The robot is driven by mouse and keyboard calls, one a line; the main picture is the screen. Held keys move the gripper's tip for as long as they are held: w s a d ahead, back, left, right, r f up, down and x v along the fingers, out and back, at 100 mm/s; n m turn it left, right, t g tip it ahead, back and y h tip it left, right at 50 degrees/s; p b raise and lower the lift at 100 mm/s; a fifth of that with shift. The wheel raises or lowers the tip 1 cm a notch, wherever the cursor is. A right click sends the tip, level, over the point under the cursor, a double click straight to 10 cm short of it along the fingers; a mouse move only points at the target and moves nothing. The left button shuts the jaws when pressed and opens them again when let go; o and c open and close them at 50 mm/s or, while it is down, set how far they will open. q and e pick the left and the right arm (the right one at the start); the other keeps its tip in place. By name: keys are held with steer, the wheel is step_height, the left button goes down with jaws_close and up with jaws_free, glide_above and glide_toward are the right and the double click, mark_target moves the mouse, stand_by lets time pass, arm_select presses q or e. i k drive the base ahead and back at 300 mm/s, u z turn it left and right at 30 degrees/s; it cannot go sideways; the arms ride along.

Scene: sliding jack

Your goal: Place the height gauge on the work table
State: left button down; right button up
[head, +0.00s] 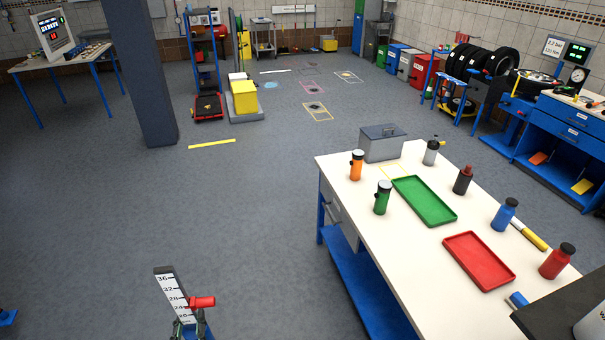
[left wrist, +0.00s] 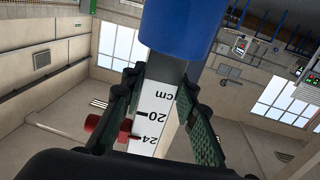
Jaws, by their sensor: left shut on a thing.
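The height gauge (head: 172,290) is at the bottom of the head view, left of the work table and apart from it. It has a white centimetre scale and a red slider. My left gripper (head: 188,330) is shut on its column, mostly cut off by the picture edge. In the left wrist view the gripper's green-padded fingers (left wrist: 165,100) flank the height gauge's scale (left wrist: 152,115), and its blue base (left wrist: 178,25) shows beyond them. The work table (head: 385,240) has a cream top and blue frame. My right gripper is not in view.
The table top holds a green tray (head: 424,201), a red tray (head: 478,261), a grey box (head: 382,143) and several bottles. A dark object (head: 555,322) covers the lower right corner. The floor left of the table is clear.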

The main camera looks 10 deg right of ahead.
mark_target(393, 172)
steer(key=u, duration=0.2)
steer(key=i, duration=1.35)
steer(key=z, duration=1.65)
steer(key=i, duration=0.65)
steer(key=z, duration=0.65)
